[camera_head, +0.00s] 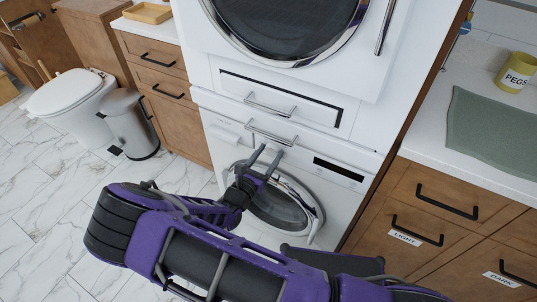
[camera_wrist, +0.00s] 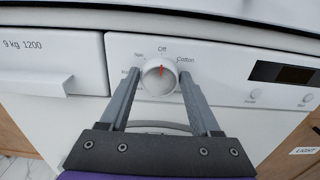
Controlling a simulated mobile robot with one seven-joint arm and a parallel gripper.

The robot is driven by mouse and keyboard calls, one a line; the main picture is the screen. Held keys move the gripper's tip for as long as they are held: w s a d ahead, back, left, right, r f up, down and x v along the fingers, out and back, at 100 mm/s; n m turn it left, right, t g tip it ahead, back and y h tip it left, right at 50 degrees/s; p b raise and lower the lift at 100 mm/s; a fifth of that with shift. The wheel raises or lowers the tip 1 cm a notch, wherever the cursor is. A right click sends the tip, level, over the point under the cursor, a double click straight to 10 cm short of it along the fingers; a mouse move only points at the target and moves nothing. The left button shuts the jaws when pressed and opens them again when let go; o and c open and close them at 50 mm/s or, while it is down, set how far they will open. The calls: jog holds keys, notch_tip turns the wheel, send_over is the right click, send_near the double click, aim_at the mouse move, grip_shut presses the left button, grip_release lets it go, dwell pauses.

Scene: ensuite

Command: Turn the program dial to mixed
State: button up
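The program dial (camera_wrist: 160,79) is a round white knob on the washing machine's front panel, seen in the wrist view. Its red mark points up, close to the "Off" label. "Cotton" is printed at its upper right; the labels on the left are partly hidden by a finger and too small to read surely. My gripper (camera_wrist: 158,82) has its two grey fingers apart, one on each side of the dial; I cannot tell whether they touch it. In the head view my gripper (camera_head: 265,155) is at the upper front of the washing machine (camera_head: 225,150), and the dial is not clearly visible.
A dark display (camera_wrist: 284,73) and small buttons lie right of the dial. A detergent drawer (camera_wrist: 45,75) is at left. A dryer (camera_head: 365,75) is stacked above, with a handled drawer (camera_head: 300,100) between. Wooden drawers (camera_head: 425,205) stand close on the right.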

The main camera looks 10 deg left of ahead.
jog(key=c, duration=0.6)
jog(key=shift+o, duration=0.2)
